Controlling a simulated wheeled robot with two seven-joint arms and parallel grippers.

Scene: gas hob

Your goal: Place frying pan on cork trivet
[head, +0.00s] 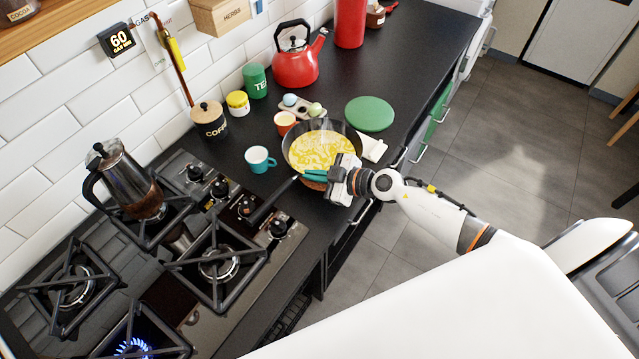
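The dark frying pan (291,158), with yellow egg-like food in it, is over the black worktop right of the hob. Its long dark handle (265,208) points down-left over the hob's edge. My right gripper (304,176) reaches in from the right, and its teal fingers appear closed around the handle close to the pan's rim. A brown edge (313,186) shows just below the pan and may be the cork trivet, mostly hidden; I cannot tell whether the pan touches it. My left gripper is out of view.
A teal cup (260,159) and an orange cup (285,122) stand close to the pan. A green disc (370,113) lies behind it, and a white cloth (373,147) is beside it. A blue flame (132,346) burns on the front hob.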

